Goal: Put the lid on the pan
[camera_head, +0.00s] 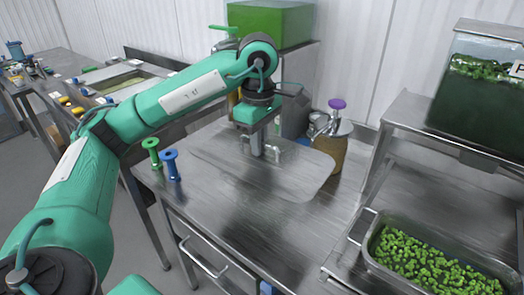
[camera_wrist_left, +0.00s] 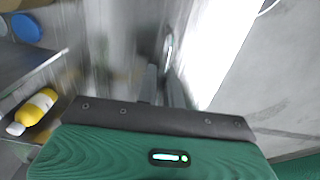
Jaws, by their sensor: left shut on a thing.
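The lid (camera_head: 295,182) is a flat, rounded rectangular metal sheet over the middle of the steel table. I cannot tell if it touches the tabletop. My left gripper (camera_head: 257,148) points down at the lid's middle and is shut on its small handle (camera_head: 274,151). In the left wrist view the fingers (camera_wrist_left: 163,88) show only partly, in front of blurred metal. The pan (camera_head: 372,250) is a rectangular metal tray full of green pieces, at the lower right, uncovered and apart from the lid. My right gripper is not in view.
Green (camera_head: 151,152) and blue (camera_head: 171,165) spool-shaped things stand at the table's left edge. A jar with a purple knob (camera_head: 337,104) stands behind the lid. A raised shelf (camera_head: 415,108) with a clear green-filled container (camera_head: 480,92) stands behind the pan. The front tabletop is clear.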

